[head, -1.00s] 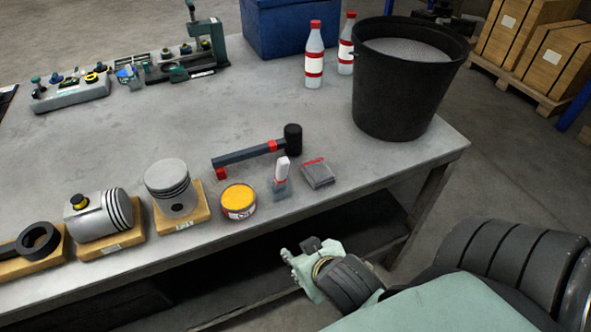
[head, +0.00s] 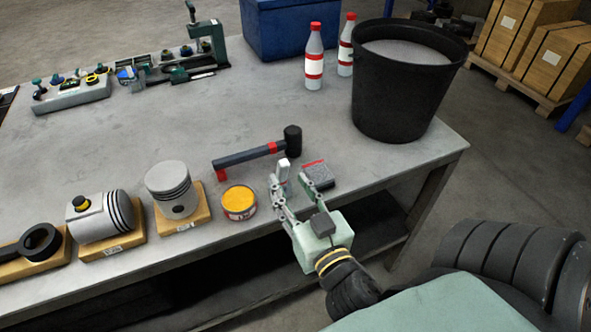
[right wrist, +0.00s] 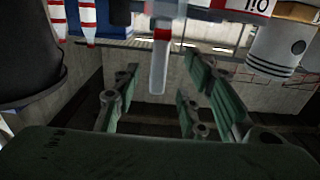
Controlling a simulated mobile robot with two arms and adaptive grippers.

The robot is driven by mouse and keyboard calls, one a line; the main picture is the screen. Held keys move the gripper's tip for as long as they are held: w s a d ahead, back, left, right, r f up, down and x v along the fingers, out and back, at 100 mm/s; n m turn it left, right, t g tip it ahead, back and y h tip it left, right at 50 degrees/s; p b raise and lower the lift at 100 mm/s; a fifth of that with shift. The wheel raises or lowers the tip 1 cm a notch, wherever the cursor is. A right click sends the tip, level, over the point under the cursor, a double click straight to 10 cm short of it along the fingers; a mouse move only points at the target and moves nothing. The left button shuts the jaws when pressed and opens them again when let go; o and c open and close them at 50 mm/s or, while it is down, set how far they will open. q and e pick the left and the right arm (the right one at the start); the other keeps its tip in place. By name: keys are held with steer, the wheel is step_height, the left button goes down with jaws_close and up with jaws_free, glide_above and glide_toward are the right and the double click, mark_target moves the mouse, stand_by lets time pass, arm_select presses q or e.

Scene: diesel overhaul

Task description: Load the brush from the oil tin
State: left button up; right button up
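The brush (head: 284,172) stands upright near the bench's front edge, its white handle up. Its lower part and grey holder are mostly hidden by a finger of my right gripper (head: 292,184). That gripper is open, with its fingers toward the brush. In the right wrist view, which looks upside down, the brush (right wrist: 160,55) shows centrally, ahead of and between the two spread green fingers (right wrist: 155,95); I see no contact. The oil tin (head: 239,201), round with yellow-orange contents, stands just left of the brush. My left gripper is not in view.
Pistons (head: 170,187) on wooden blocks stand left of the tin. A black bucket (head: 395,100) and two bottles (head: 314,60) stand farther back. The bench middle is clear.

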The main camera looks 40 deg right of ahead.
mark_target(284, 175)
steer(key=p+x, duration=0.2)
steer(key=x, duration=0.3)
steer(key=shift+r, duration=0.15)
steer(key=shift+x, duration=0.8)
jaws_close()
steer(key=shift+r+p, duration=3.15)
steer(key=shift+p, duration=0.2)
